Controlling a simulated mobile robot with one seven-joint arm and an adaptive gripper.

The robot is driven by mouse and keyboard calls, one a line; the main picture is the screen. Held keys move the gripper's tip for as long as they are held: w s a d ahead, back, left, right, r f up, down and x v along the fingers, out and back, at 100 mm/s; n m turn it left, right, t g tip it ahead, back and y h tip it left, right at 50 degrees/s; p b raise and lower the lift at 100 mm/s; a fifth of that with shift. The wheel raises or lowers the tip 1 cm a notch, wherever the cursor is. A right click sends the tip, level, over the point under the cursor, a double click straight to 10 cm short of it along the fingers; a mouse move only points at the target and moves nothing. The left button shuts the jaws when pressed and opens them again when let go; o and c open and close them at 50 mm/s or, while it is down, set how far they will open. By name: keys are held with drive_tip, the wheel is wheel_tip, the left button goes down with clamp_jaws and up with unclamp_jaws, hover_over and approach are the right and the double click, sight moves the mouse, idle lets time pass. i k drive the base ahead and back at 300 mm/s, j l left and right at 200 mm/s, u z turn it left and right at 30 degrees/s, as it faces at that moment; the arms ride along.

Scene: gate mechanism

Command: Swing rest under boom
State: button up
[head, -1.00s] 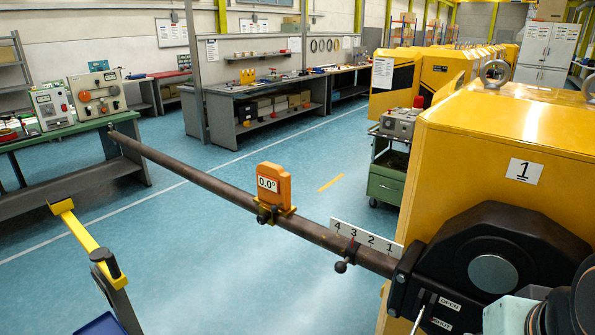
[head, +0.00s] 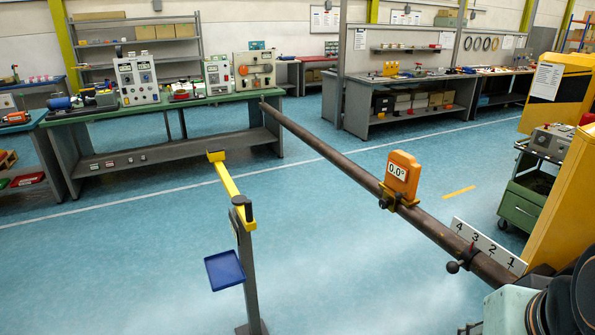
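The rest is a yellow bar (head: 226,180) with an upturned far end, on a grey upright post (head: 249,285). A black knob (head: 242,203) sits where bar and post meet. The rest stands left of the boom and apart from it, its bar pointing away to the back left. The boom (head: 335,158) is a long brown pole running from lower right to the back left. It carries an orange gauge (head: 401,178) reading 0.0°. My gripper is not in view; only parts of my arm show at the lower right.
A blue tray (head: 225,270) is fixed to the post's left side. A green-topped bench (head: 170,102) stands behind the boom's far end. A white scale numbered 4 to 1 (head: 489,246) and a clamp with a ball handle (head: 460,262) sit on the boom. The floor around the post is clear.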

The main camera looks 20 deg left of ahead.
sight(243, 206)
drive_tip(key=u, duration=2.1)
drive_tip(key=i, duration=3.8)
drive_tip(key=z, duration=0.45)
